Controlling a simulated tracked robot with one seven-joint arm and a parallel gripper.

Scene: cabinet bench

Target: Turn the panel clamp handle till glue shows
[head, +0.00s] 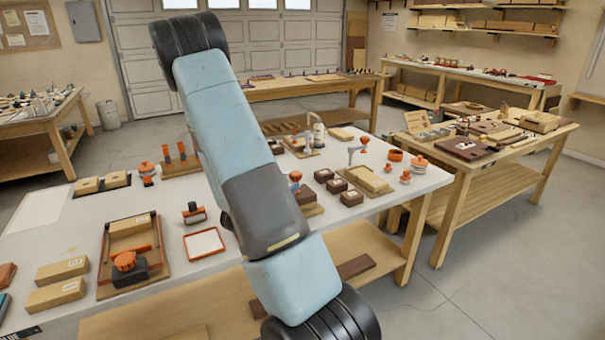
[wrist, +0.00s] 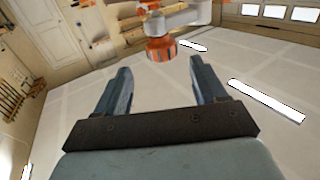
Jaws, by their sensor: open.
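A wooden board with orange side rails (head: 104,250) lies on the left part of the white bench. A light wood panel (head: 130,225) sits in it, and an orange knob (head: 124,261) tops a black block at its near end. This looks like the panel clamp and its handle. My gripper (wrist: 162,75) shows in the wrist view only, with its two fingers wide apart and nothing between them. An orange ribbed knob (wrist: 160,49) on a pale grey arm appears beyond the fingertips, apart from them. I cannot tell which knob it is.
Labelled wood blocks (head: 62,270) lie left of the board. A white-topped orange tray (head: 204,244) lies to its right. Grey stands with orange knobs (head: 364,140) and small dark blocks (head: 351,198) fill the right side. My arm crosses the bench and hides its middle.

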